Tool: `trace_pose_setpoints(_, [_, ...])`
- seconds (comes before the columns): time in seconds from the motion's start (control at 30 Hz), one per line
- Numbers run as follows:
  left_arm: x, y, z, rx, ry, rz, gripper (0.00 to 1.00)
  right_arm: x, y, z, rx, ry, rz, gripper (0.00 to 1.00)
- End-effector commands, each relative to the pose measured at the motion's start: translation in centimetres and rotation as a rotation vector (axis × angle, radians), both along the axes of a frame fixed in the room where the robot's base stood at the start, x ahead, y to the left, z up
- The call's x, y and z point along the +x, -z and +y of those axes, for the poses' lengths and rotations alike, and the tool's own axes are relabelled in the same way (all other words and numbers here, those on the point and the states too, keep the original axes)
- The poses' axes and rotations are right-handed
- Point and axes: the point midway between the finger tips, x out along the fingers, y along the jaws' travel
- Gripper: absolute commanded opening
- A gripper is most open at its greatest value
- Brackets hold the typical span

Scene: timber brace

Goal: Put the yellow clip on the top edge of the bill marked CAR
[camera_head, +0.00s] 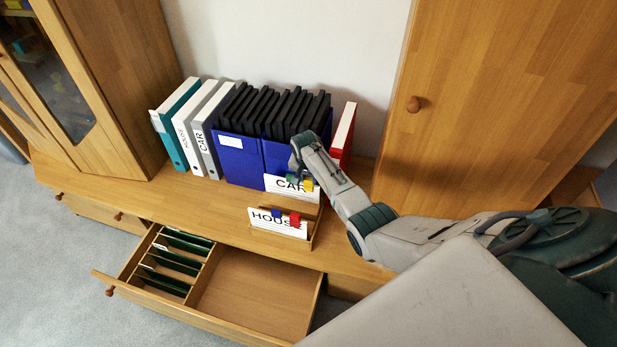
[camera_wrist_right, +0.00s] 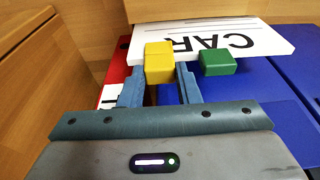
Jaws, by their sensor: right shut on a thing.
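The white bill marked CAR (camera_head: 276,184) stands in front of the blue binders in the head view; it also shows in the right wrist view (camera_wrist_right: 222,38), lettering upside down. My right gripper (camera_head: 305,176) is at its top edge. In the right wrist view, my right gripper (camera_wrist_right: 159,82) is shut on the yellow clip (camera_wrist_right: 158,62). The yellow clip (camera_head: 308,185) overlaps the bill's top edge; I cannot tell how firmly it sits. A green clip (camera_wrist_right: 218,62) is on the same edge beside it. My left gripper is not in view.
The HOUSE bill (camera_head: 262,219) stands nearer, with a blue clip (camera_head: 276,214) and a red clip (camera_head: 295,220). Blue binders (camera_head: 240,165) stand behind, and a red binder (camera_head: 343,132) stands at their right. An open drawer (camera_head: 250,290) juts out below.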

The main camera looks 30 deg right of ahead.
Motion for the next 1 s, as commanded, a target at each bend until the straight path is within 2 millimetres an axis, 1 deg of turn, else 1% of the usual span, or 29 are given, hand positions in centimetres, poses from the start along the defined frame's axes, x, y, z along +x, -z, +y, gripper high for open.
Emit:
trace_pose_setpoints(0.2, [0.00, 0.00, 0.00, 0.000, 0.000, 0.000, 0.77, 0.01, 0.00, 0.01, 0.000, 0.000, 0.000, 0.01])
trace_pose_setpoints(0.23, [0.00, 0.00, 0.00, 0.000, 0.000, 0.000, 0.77, 0.01, 0.00, 0.01, 0.000, 0.000, 0.000, 0.32])
trace_pose_setpoints(0.33, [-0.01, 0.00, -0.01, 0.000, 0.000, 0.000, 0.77, 0.01, 0.00, 0.01, 0.000, 0.000, 0.000, 0.51])
trace_pose_setpoints(0.37, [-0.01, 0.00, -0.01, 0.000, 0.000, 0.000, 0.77, 0.01, 0.00, 0.01, 0.000, 0.000, 0.000, 0.55])
trace_pose_setpoints(0.57, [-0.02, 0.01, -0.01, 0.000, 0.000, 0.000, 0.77, 0.00, 0.01, 0.01, 0.000, 0.000, 0.000, 0.55])
trace_pose_setpoints(0.6, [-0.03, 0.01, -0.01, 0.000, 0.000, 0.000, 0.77, -0.01, 0.01, 0.01, 0.000, 0.000, 0.000, 0.63])
trace_pose_setpoints(0.67, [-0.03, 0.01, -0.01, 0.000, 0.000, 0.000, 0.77, -0.01, 0.01, 0.01, 0.000, 0.000, 0.000, 0.75])
trace_pose_setpoints(0.7, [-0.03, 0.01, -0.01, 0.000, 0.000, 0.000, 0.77, -0.01, 0.01, 0.01, 0.000, 0.000, 0.000, 0.77])
trace_pose_setpoints(1.0, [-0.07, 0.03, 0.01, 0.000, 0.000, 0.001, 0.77, 0.00, -0.09, 0.01, 0.000, 0.000, 0.000, 0.77])
